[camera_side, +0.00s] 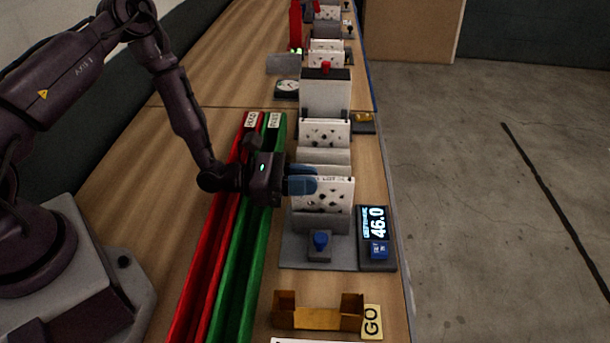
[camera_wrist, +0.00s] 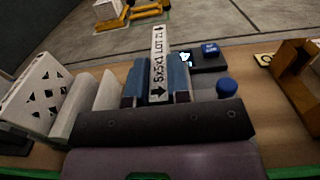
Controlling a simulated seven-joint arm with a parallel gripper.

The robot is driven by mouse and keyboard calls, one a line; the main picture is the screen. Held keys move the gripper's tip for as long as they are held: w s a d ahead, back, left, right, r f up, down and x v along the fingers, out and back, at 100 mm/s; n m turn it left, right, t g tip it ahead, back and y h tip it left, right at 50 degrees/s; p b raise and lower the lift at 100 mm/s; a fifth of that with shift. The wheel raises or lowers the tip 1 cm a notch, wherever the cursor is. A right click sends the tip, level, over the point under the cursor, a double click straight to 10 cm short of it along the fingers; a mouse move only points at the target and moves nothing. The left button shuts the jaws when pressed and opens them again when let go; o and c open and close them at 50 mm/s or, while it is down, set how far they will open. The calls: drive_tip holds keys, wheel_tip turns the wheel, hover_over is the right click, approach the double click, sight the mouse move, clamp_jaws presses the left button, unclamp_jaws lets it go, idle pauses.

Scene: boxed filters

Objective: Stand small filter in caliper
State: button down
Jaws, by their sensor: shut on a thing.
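The small filter (camera_side: 330,194) is a white panel with dark holes. My gripper (camera_side: 302,182) is shut on its upper left edge with blue fingertips. In the wrist view the filter's narrow labelled edge (camera_wrist: 159,62) runs between the two fingers (camera_wrist: 158,88). The filter is upright at the grey caliper (camera_side: 300,253), behind its blue knob (camera_side: 320,239). Its lower edge is hidden by the caliper's front jaw, so I cannot tell whether it touches the base. The caliper's display (camera_side: 376,224) reads 46.0.
Red (camera_side: 207,285) and green (camera_side: 240,270) channels run along the left. More white filters (camera_side: 324,134) stand in a row behind. A brass gauge (camera_side: 319,312) marked GO is in front. The table's right edge is close to the display.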

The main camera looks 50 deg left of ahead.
drive_tip(key=c, duration=1)
unclamp_jaws()
drive_tip(key=shift+a, duration=0.1)
